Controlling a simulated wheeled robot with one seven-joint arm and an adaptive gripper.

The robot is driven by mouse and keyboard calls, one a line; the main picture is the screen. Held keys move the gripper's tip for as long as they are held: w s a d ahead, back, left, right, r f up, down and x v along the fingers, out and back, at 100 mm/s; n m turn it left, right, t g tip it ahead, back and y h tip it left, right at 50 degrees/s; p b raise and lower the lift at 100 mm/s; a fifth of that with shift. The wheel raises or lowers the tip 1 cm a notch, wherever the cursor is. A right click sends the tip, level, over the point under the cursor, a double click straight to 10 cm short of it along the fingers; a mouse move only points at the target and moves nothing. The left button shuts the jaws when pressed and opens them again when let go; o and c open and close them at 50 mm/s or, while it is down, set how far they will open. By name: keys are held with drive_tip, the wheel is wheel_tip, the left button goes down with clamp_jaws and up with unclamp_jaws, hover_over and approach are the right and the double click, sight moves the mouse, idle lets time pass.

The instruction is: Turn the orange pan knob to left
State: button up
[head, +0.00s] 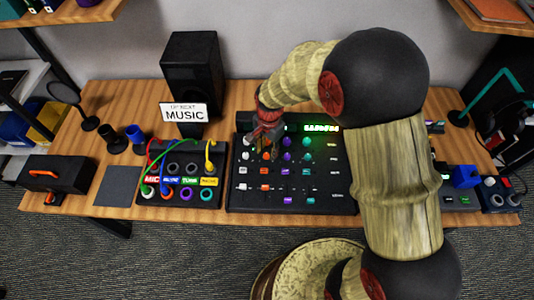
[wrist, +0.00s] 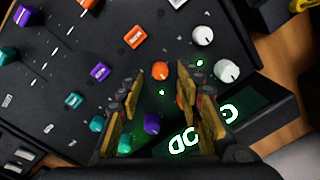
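The black mixer (head: 240,205) on the table carries rows of coloured knobs. One orange knob (wrist: 160,70) sits between the two fingertips of my gripper (wrist: 160,73) in the wrist view. A second orange knob (wrist: 180,101) is partly hidden beside the right finger. I cannot read which one is labelled pan. My gripper's fingers are apart and point down at the panel, with a gap visible on both sides of the first orange knob. In the head view my gripper (head: 266,138) is over the mixer's upper left part and hides the orange knobs.
White knobs (wrist: 227,71), a purple knob (wrist: 151,124) and a teal knob (wrist: 124,143) stand close around the fingers. An orange button (wrist: 134,37) lies farther off. A cable box (head: 180,190) is left of the mixer, with a black speaker (head: 192,70) behind.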

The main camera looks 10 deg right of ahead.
drive_tip(key=shift+f, duration=1)
drive_tip(key=shift+c, duration=1.4)
clamp_jaws()
